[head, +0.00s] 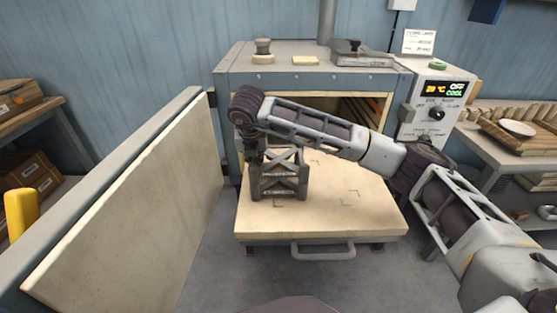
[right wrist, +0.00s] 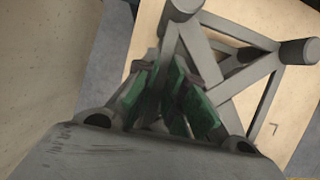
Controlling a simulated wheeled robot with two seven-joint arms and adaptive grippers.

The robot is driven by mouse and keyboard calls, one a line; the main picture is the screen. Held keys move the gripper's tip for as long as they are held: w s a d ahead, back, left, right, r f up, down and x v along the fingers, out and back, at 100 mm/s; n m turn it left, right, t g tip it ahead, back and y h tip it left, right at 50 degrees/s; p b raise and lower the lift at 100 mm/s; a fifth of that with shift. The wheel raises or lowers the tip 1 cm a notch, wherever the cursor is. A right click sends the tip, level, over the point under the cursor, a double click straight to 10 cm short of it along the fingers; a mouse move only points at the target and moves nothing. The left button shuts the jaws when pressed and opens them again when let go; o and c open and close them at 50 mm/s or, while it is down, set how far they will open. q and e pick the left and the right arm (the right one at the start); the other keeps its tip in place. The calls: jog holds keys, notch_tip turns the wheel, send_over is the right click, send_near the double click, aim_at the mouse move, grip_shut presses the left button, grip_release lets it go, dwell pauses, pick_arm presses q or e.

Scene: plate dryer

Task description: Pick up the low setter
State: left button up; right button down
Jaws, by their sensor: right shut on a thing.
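The low setter (head: 292,186) is a grey open frame with corner posts and crossed braces. It stands upright at the left of the pale slab (head: 335,212) in front of the kiln-like dryer. My right gripper (head: 256,160) reaches down to its left side, pointing downward. In the right wrist view, the green finger pads of my right gripper (right wrist: 172,98) are shut on a bar of the setter (right wrist: 298,52). The fingers hide part of that bar. I cannot tell any gap between the setter's feet and the slab. My left gripper is not in view.
The dryer (head: 290,78) stands open behind the slab, with a control box (head: 435,105) on its right. Its thick door (head: 130,205) is swung out on the left. A handle (head: 323,252) sticks out at the slab's front. The slab's right side is bare.

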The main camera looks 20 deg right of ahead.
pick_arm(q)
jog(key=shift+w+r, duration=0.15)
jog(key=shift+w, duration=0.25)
pick_arm(e)
jog(key=shift+r, duration=0.15)
jog(key=shift+r, duration=0.45)
notch_tip(320, 180, up, 8)
jog(key=shift+f+p, duration=0.2)
jog(key=shift+p, duration=0.2)
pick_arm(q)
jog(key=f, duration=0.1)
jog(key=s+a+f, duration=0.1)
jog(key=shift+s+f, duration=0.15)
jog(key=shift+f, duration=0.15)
pick_arm(e)
jog(key=shift+r, duration=0.65)
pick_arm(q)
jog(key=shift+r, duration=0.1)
pick_arm(e)
jog(key=shift+r, duration=0.1)
pick_arm(q)
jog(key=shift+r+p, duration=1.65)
jog(key=shift+p, duration=0.1)
pick_arm(e)
notch_tip(320, 180, up, 7)
